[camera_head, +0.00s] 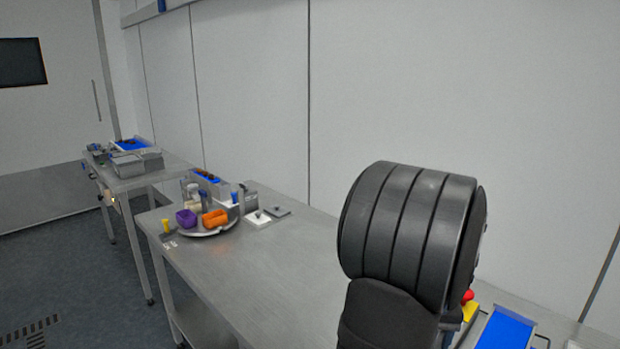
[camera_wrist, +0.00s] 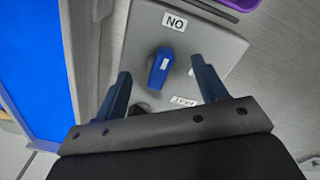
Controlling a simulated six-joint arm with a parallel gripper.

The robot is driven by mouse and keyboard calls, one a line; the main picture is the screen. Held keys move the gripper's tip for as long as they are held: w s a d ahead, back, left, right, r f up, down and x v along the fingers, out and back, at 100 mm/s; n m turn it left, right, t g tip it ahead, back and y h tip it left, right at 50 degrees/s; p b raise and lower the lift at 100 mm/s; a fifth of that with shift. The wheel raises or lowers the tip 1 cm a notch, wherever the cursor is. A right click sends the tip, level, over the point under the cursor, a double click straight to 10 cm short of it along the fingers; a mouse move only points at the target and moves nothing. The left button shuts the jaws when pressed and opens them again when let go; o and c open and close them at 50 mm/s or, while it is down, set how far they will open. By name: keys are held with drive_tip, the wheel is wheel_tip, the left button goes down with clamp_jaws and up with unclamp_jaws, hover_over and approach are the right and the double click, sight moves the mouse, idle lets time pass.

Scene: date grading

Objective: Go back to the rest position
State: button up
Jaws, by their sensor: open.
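In the wrist view my gripper (camera_wrist: 158,88) is open, its two dark blue fingers spread apart with nothing between them that I can see held. Beyond the fingers lies a grey plate (camera_wrist: 212,52) with a blue block-like piece (camera_wrist: 160,66) on it and labels, one reading "NO" (camera_wrist: 174,21). The blue piece shows in the gap between the fingers, but I cannot tell how far off it is. In the head view my dark arm fills the right foreground and the gripper is hidden.
A blue panel (camera_wrist: 38,70) lies left of the fingers. In the head view a steel table (camera_head: 262,270) carries a round tray (camera_head: 207,231) with purple (camera_head: 186,218) and orange (camera_head: 215,218) containers. A blue surface (camera_head: 506,331) lies at lower right. The table's middle is bare.

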drive_tip(key=m, duration=0.5)
drive_tip(key=shift+m, duration=0.4)
idle(0.4)
